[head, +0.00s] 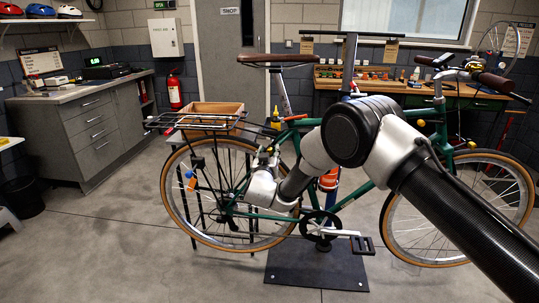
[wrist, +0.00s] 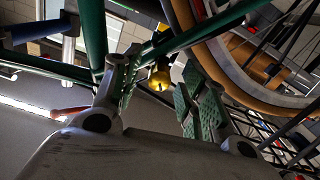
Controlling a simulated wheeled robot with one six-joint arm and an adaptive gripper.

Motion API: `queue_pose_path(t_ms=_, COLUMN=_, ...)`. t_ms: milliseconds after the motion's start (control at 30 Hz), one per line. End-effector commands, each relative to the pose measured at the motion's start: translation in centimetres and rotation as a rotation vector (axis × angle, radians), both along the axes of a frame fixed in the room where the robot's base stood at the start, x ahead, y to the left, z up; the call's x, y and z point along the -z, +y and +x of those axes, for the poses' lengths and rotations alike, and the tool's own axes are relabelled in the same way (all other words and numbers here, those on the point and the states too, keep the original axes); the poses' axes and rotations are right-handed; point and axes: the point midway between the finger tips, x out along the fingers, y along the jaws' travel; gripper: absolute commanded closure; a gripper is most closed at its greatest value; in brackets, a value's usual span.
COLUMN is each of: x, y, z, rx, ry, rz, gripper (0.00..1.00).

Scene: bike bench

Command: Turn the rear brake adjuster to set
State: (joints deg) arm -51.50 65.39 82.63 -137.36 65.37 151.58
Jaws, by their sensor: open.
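A small yellow knob (wrist: 160,77), which looks like the rear brake adjuster, hangs by a green frame tube in the wrist view. My gripper (wrist: 162,98) is open, with green-padded fingers either side of the knob in that view. The knob appears closer to the left finger; I cannot tell whether either finger touches it. In the head view my gripper (head: 268,156) is at the rear of the green bike (head: 352,189), beside the rear wheel (head: 171,200). My arm and gripper hide the adjuster there.
Frame tubes, the tan-walled rear tyre (wrist: 228,72) and spokes crowd close around my fingers. The stand's dark base plate (head: 318,272) is on the floor. Open floor lies front left.

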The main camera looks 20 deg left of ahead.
Motion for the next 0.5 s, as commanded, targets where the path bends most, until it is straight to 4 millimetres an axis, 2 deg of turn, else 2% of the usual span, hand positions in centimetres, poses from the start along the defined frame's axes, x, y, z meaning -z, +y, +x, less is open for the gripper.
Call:
queue_pose_path(t_ms=267, x=0.01, y=0.07, z=0.24, rx=-0.001, ry=0.001, rz=-0.001, gripper=0.57)
queue_pose_path(t_ms=500, x=0.01, y=0.06, z=0.23, rx=-0.001, ry=0.001, rz=-0.001, gripper=0.99)
